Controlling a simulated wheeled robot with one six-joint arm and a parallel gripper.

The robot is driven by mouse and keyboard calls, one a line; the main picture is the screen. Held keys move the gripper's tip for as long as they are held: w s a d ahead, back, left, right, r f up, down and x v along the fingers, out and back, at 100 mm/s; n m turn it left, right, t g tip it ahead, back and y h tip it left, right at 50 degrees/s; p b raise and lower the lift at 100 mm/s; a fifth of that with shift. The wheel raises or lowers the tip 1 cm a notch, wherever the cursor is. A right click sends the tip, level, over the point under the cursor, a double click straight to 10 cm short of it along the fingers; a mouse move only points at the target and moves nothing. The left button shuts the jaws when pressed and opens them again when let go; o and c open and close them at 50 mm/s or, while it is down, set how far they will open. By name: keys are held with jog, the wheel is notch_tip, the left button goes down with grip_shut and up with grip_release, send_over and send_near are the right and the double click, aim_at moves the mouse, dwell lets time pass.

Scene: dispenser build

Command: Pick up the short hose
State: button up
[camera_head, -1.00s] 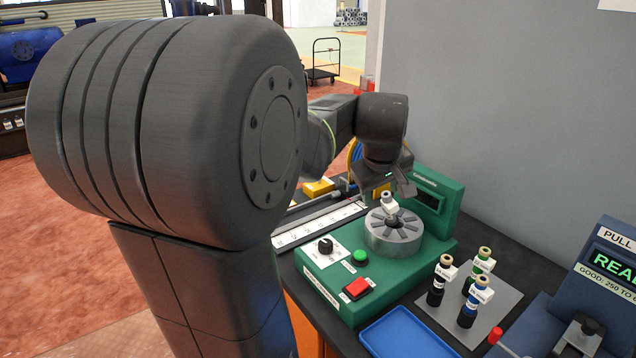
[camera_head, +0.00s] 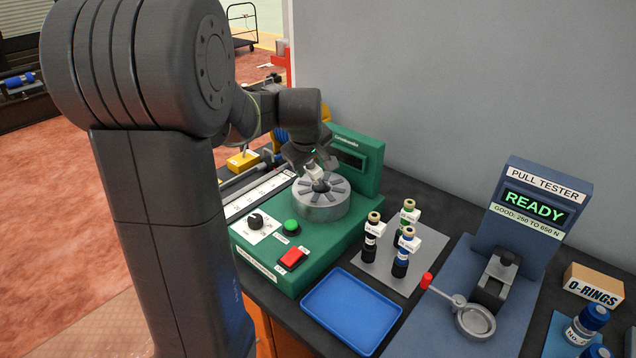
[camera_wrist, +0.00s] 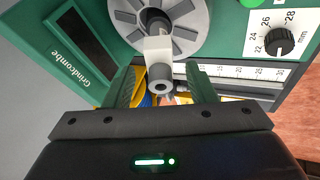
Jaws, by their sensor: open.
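A short piece with a white tag and a dark round end (camera_wrist: 158,52) stands in the middle of the crimper's grey die ring (camera_head: 320,207). In the head view the piece (camera_head: 316,171) is partly covered by my gripper (camera_head: 308,160). In the wrist view my gripper (camera_wrist: 164,88) is open, with one finger on each side of the piece's near end and gaps between. I cannot tell whether this piece is the short hose. Several black hoses with white tags, such as the blue-banded one (camera_head: 401,262), stand on a grey plate (camera_head: 372,241).
The green crimper (camera_head: 262,260) has a dial, a green button and a red button. A blue tray (camera_head: 350,310) is empty in front. The pull tester (camera_head: 525,215) reads READY at the right. An O-rings box (camera_head: 594,287) and a yellow block (camera_head: 242,161) lie farther out.

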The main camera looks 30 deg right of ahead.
jog(key=shift+x, duration=1.7)
grip_shut()
